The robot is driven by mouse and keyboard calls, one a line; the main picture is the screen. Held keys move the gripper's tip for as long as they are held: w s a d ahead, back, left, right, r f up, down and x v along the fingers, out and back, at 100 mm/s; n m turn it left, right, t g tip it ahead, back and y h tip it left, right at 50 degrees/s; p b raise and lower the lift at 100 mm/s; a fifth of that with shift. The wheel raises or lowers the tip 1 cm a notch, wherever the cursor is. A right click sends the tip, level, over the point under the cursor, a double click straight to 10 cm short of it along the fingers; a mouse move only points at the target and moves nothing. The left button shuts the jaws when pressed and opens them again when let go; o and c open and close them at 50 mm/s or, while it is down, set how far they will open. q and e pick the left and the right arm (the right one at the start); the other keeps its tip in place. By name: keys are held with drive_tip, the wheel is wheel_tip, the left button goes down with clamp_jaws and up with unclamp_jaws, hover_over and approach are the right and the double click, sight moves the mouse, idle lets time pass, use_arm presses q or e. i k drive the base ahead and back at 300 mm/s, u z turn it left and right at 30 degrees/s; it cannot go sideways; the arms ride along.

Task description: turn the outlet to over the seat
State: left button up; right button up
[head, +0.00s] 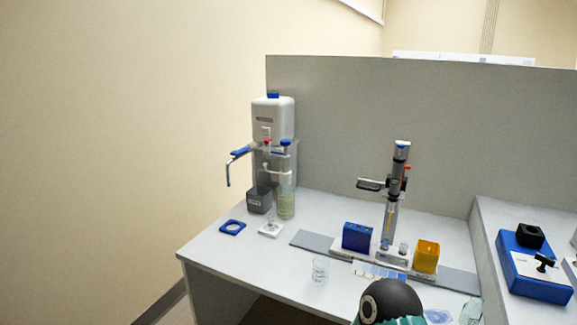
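A white dispenser (273,117) stands at the back left of the bench. A metal outlet with a blue top (238,154) reaches out from it to the left, and its thin tip bends down. On the bench lies a blue square seat with a round opening (232,228). In the picture the outlet's tip is above this blue seat; I cannot tell whether it is straight over it in depth. A small white square piece (270,231) lies to the right of the blue seat. Neither of my grippers is in view.
A clear bottle with a blue cap (286,202) stands beside the dispenser. A clear beaker (320,270), a blue block (357,236), a tall metal column (393,200) and a yellow box (426,257) stand to the right. A grey panel (370,125) closes the back.

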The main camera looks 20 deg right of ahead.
sight(266, 164)
drive_tip(key=z, duration=0.1)
drive_tip(key=i, duration=1)
drive_tip(key=u, duration=0.05)
